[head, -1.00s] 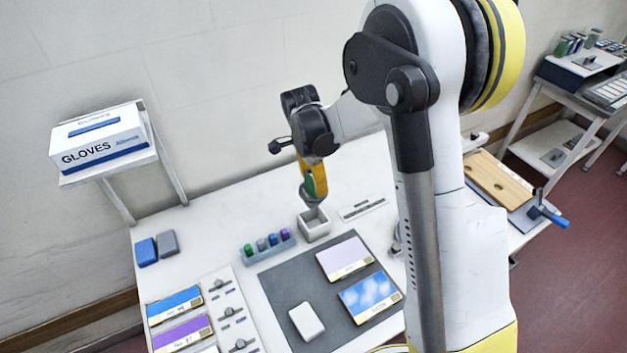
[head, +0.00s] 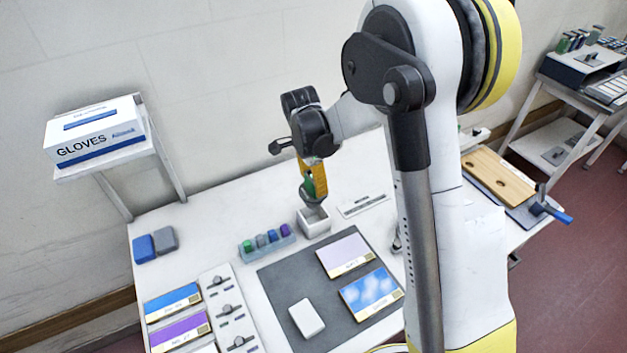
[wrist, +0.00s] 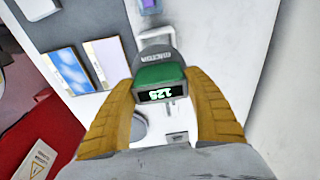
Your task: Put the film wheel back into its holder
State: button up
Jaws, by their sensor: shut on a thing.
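The film wheel (wrist: 158,75) has a green grip, a dark label reading "125" and a grey rounded part with lettering. My gripper (head: 313,186) is shut on its green grip, with a yellow finger on each side in the wrist view. In the head view the wheel (head: 311,199) hangs with its grey end down, just over or at the mouth of the white square open-topped holder (head: 316,225). I cannot tell whether it touches the holder or dips inside. In the wrist view the wheel hides most of the holder; part of a white rim (wrist: 156,36) shows behind it.
A rack of coloured pieces (head: 267,245) stands close left of the holder. A label strip (head: 362,206) lies to its right. A grey mat (head: 285,283) with panels and a white block is in front. The glove box (head: 95,133) sits on a raised shelf at left.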

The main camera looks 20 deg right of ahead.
jog(key=shift+f+b, duration=3.85)
jog(key=shift+f, duration=1)
jog(key=o, duration=1.7)
jog(key=shift+r+p, duration=2)
jog(key=shift+r, duration=1.5)
